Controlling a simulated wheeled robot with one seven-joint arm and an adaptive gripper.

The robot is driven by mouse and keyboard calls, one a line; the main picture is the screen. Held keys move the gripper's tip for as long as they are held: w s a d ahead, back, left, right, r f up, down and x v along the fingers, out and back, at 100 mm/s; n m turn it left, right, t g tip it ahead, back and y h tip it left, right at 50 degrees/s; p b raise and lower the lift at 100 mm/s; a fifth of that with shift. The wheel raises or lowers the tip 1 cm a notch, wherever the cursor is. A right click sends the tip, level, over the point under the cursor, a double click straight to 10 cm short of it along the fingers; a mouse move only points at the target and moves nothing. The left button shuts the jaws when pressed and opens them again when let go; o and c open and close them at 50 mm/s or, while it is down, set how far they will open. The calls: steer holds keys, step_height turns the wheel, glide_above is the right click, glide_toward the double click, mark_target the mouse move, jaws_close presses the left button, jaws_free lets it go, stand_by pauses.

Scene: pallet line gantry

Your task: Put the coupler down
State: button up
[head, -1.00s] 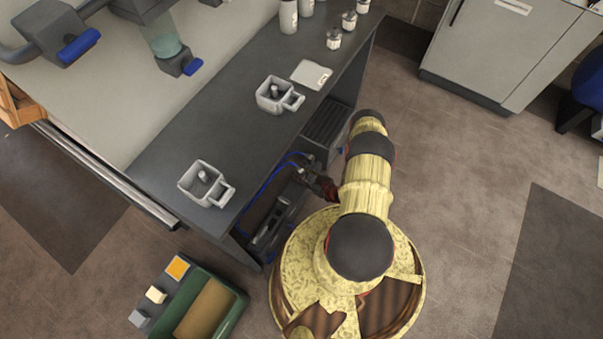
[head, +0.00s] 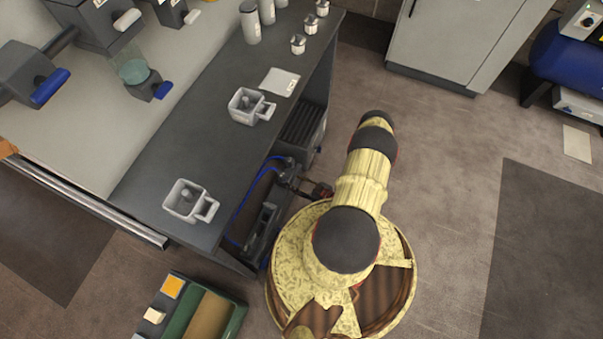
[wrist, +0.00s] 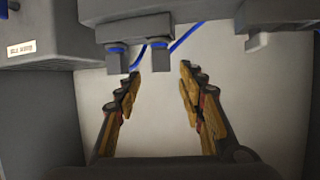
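My gripper (wrist: 161,72) is open in the wrist view, with its two fingers well apart and nothing held between them. Beyond the fingertips, a grey fitting (wrist: 150,14) hangs with two short blue-banded stubs (wrist: 117,55). Blue hoses (wrist: 182,38) run behind it. I cannot tell whether one of these parts is the coupler. In the head view my gripper (head: 320,190) is small and dark, beside the open space under the bench. Blue hose (head: 243,205) shows there too. No separate coupler is recognisable.
The dark bench (head: 195,140) carries two grey square holders (head: 182,205), a white card (head: 278,82) and several canisters. A grey box (wrist: 40,35) is close at the wrist view's left.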

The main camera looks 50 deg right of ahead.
steer(key=shift+v, duration=1.3)
